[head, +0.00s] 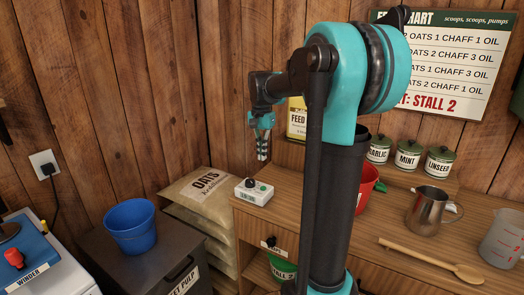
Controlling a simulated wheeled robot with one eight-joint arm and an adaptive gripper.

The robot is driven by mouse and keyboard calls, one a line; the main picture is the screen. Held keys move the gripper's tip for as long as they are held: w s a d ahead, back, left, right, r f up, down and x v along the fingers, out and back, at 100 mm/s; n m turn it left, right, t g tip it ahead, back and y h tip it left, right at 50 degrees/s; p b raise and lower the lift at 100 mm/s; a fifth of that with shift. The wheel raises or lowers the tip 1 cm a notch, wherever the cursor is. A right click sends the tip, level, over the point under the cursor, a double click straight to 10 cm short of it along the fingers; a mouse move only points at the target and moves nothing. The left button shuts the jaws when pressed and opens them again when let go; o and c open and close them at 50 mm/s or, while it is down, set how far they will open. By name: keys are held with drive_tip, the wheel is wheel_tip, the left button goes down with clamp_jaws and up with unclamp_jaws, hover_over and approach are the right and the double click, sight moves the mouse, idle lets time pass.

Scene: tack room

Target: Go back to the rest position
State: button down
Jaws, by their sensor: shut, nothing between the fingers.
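My gripper (262,150) hangs at the end of my raised arm, left of the picture's middle. Its fingers point down and are shut, with nothing between them. It shows in front of the wooden wall, above the small white box (254,191) on the counter's left end, and apart from it. My arm stands upright in front of the counter and hides part of it.
A wooden counter (400,240) holds a red container (368,185), a metal jug (428,208), a wooden spoon (430,260), a measuring jug (503,240) and lidded tins (408,155). A blue bucket (131,228) stands left. Oat sacks (200,197) are stacked between.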

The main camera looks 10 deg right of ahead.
drive_tip(key=shift+r, duration=0.7)
drive_tip(key=s+f+n+t, duration=0.4)
drive_tip(key=s+f+n, duration=0.4)
drive_tip(key=s+f, duration=1.4)
drive_tip(key=shift+s+d+f+n+t, duration=0.15)
drive_tip(key=shift+s+d+n+t, duration=0.15)
